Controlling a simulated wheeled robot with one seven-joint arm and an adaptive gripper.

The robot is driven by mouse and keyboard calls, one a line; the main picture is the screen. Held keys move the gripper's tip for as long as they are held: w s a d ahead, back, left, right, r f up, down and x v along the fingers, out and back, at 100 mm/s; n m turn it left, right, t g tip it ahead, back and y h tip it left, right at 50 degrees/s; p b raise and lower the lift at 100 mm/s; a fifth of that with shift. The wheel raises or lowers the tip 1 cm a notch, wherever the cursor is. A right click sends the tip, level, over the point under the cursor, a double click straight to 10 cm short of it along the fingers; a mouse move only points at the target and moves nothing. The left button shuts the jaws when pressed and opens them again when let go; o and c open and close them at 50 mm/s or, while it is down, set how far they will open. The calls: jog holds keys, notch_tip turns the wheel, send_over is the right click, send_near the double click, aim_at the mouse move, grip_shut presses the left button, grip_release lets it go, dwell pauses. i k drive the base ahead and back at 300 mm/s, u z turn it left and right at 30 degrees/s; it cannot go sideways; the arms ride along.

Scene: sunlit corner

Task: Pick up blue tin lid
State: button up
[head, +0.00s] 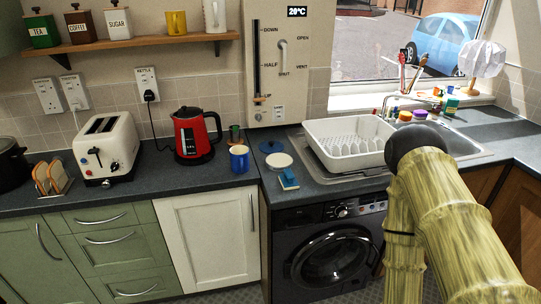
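A flat, round, dark blue lid (270,146) lies on the dark worktop, left of the sink and near the wall. A blue tin or mug (239,158) stands just left of it. A pale round dish or lid (278,160) lies close in front of it. My arm enters at the lower right and bends at a dark rounded joint in front of the sink, well to the right of the blue lid. My gripper is outside the picture, so its opening and anything in it are hidden.
A blue sponge-like block (288,181) sits near the worktop's front edge. A red kettle (196,135) and a cream toaster (106,148) stand farther left. A white dish rack (349,144) stands right of the lid. A washing machine (325,250) is below the worktop.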

aim_at(269, 147)
jog(key=z, duration=0.75)
jog(key=i, duration=0.6)
jog(key=u, duration=1.8)
